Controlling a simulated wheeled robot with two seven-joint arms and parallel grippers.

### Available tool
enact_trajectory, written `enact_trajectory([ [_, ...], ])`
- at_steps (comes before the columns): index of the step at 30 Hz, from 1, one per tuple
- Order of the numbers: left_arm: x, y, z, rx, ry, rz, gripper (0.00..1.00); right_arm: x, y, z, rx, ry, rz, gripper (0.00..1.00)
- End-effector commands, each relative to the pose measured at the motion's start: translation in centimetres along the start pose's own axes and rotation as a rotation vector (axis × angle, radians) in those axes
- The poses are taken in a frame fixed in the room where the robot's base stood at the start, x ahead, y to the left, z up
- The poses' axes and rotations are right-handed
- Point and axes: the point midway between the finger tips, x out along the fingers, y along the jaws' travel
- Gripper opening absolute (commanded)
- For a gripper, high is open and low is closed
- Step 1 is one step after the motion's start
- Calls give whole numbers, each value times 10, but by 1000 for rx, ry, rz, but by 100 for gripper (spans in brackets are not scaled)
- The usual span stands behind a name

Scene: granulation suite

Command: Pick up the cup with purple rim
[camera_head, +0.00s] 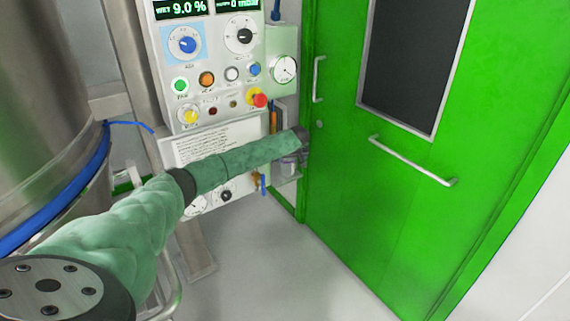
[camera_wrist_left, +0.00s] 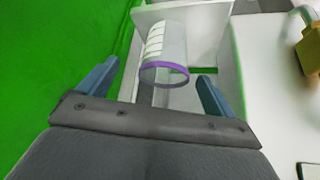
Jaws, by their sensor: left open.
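The clear cup with purple rim (camera_wrist_left: 167,45) has white markings on its side and sits in a white open-fronted holder. In the left wrist view its purple rim faces my gripper. In the head view the cup (camera_head: 288,166) shows small and partly hidden beside the end of my left arm. My left gripper (camera_wrist_left: 158,70) is open, with one blue-grey finger on each side of the cup's rim and visible gaps between. In the head view my left gripper (camera_head: 302,141) is a small dark shape at the holder. My right gripper is not in view.
A green door (camera_head: 370,190) with a handle stands close on the right. A steel vessel (camera_head: 50,100) is at the left.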

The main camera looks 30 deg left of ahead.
Motion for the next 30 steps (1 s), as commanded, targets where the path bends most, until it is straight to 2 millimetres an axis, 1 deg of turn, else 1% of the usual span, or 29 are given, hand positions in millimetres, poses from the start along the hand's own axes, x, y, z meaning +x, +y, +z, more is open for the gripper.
enact_trajectory([
  [3,-1,-4,-10,-29,2,-6,91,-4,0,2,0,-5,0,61],
  [5,1,-4,-11,-34,2,-7,91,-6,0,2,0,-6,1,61],
  [9,15,-5,-11,-35,2,-9,91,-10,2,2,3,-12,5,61],
  [14,26,-6,-11,-34,3,-8,91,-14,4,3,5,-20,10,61],
  [17,34,-7,-12,-34,3,-8,91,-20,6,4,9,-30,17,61],
  [21,51,-10,-13,-33,4,-8,91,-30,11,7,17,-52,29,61],
  [24,63,-9,-11,-33,1,-7,91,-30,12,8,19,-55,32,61],
  [30,74,-10,-12,-33,4,-6,91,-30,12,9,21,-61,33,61],
])
